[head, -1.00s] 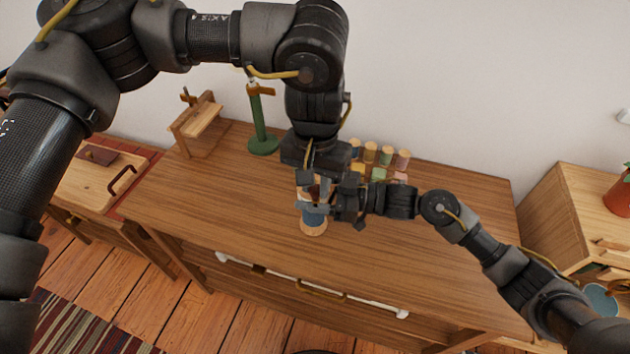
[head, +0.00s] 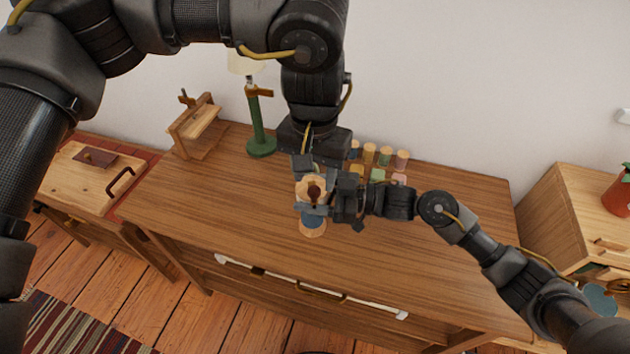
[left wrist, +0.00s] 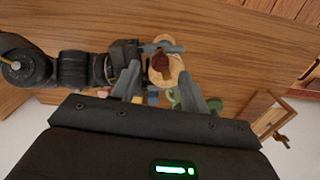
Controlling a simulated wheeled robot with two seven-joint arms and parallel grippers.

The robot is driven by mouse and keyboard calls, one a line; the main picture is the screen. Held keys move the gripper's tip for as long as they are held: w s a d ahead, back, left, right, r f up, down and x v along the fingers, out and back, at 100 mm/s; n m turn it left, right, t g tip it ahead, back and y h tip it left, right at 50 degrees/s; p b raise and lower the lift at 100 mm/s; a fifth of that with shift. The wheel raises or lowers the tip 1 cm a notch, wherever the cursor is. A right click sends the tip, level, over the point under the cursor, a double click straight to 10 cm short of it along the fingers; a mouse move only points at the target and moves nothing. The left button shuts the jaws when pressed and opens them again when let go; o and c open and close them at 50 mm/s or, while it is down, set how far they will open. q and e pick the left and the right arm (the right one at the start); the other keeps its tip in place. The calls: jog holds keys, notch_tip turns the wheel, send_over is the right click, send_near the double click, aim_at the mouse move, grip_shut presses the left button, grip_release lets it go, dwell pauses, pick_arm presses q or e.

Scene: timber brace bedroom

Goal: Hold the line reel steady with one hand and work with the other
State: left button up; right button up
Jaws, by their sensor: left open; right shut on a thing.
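The line reel (head: 313,228) stands upright on the wooden dresser top, with pale wooden flanges, a blue winding between them and a dark brown knob on top. My right gripper (head: 322,208) comes in from the right and is shut on the reel's middle. My left gripper (head: 306,166) is open, just above and behind the reel's top, and holds nothing. In the left wrist view, the reel's round top (left wrist: 176,66) and knob show just ahead of the open left fingers (left wrist: 159,84). The right fingers partly hide the winding.
Several small coloured spools (head: 386,156) stand behind the grippers. A green-based lamp (head: 262,146) and a small wooden stand (head: 196,128) are at the back left. The dresser top (head: 430,255) is clear at the front and right.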

aim_at(314, 189)
pick_arm(q)
notch_tip(314, 189, up, 9)
dwell(0.3)
